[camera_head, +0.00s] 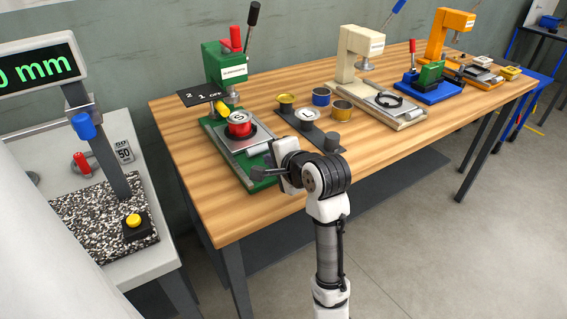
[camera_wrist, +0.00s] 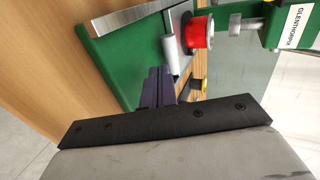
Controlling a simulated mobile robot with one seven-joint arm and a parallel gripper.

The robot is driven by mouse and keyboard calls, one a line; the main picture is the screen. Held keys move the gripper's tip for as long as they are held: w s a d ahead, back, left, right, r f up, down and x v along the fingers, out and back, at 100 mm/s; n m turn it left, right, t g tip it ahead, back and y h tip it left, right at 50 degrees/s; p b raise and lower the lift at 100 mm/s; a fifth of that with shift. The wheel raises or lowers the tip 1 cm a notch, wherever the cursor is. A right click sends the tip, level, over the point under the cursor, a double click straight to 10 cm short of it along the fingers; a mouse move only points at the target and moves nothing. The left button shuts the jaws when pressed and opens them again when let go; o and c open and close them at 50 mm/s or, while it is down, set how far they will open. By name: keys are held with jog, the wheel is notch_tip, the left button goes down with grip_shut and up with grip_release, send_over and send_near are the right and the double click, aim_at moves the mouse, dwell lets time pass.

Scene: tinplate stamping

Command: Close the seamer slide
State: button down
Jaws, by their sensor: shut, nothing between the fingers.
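The green machine (camera_head: 226,64) at the table's left end has a metal slide plate (camera_head: 236,146) drawn out on its green base (camera_head: 213,136). A red can (camera_head: 239,128) stands on the plate. The can also shows in the wrist view (camera_wrist: 198,33), beside a silver cylindrical bar (camera_wrist: 171,54) on the slide's front. My gripper (camera_head: 258,172) is shut and empty, at the front of the green base. In the wrist view its dark fingertips (camera_wrist: 159,72) lie just by the bar; I cannot tell whether they touch. My gripper hides part of the front in the head view.
A dark tray (camera_head: 307,126) with several tins lies right of the green machine. A cream machine (camera_head: 356,60), a blue-based press (camera_head: 430,90) and an orange machine (camera_head: 447,35) stand farther right. A gauge stand (camera_head: 85,125) is at left. The table's front left is clear.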

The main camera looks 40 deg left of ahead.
aim_at(259, 147)
jog(key=shift+w+a+f, duration=0.15)
jog(key=shift+w+a, duration=0.15)
jog(key=shift+a, duration=0.45)
jog(key=shift+w+a+f, duration=0.1)
jog(key=shift+w+a, duration=0.2)
jog(key=shift+a, duration=0.4)
jog(key=a+p, duration=0.1)
jog(key=w+a+p, duration=0.1)
jog(key=a, duration=0.1)
jog(key=shift+w+a+r, duration=0.2)
jog(key=shift+w+a+f, duration=0.1)
jog(key=shift+a+f, duration=0.05)
jog(key=shift+f, duration=0.05)
jog(key=shift+p, duration=0.3)
